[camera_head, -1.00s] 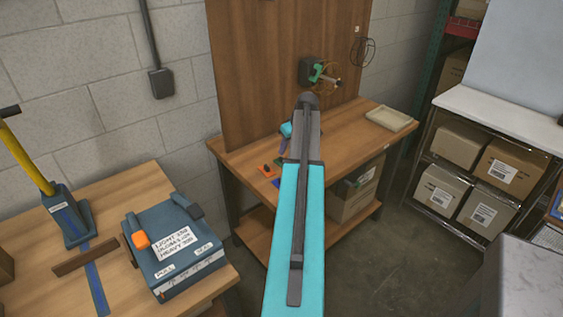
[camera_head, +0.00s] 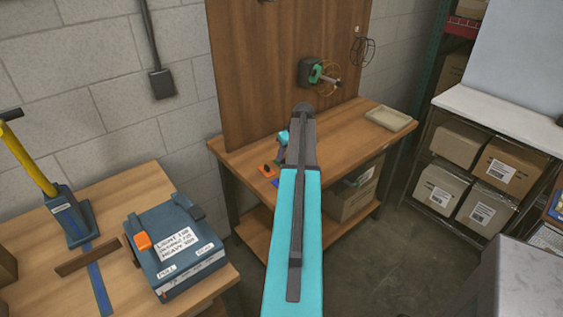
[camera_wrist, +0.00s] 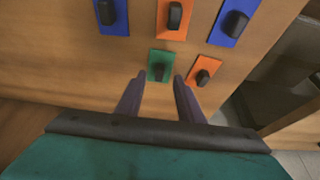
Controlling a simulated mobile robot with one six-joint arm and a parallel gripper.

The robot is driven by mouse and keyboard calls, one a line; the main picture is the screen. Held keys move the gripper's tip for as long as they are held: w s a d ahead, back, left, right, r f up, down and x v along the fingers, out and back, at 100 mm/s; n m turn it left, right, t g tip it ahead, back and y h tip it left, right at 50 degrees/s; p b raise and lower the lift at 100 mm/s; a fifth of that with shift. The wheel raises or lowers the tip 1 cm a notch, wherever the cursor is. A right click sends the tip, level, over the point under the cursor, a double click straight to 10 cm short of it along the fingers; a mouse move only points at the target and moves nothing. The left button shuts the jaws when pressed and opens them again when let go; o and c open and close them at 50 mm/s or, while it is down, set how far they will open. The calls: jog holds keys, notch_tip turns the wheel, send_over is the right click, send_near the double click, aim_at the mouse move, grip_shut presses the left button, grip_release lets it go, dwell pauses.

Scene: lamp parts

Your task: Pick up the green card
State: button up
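The green card (camera_wrist: 160,66) lies flat on the wooden table in the wrist view, with a dark raised knob on it. My gripper (camera_wrist: 158,82) is open and empty. Its two purple fingers point at the green card, one toward each side of its near edge. I cannot tell how far above the card the fingertips are. In the head view my arm hides the green card, and the gripper is mostly hidden too.
An orange card (camera_wrist: 203,70) lies close to the right of the green one. A row of blue (camera_wrist: 111,16) and orange (camera_wrist: 173,18) cards with knobs lies beyond. The table edge is at the right. A wooden back panel (camera_head: 255,75) stands behind the table (camera_head: 345,138).

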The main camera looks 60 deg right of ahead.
aim_at(284, 159)
jog(key=shift+p+x, duration=0.5)
jog(key=shift+x, duration=1.15)
grip_shut()
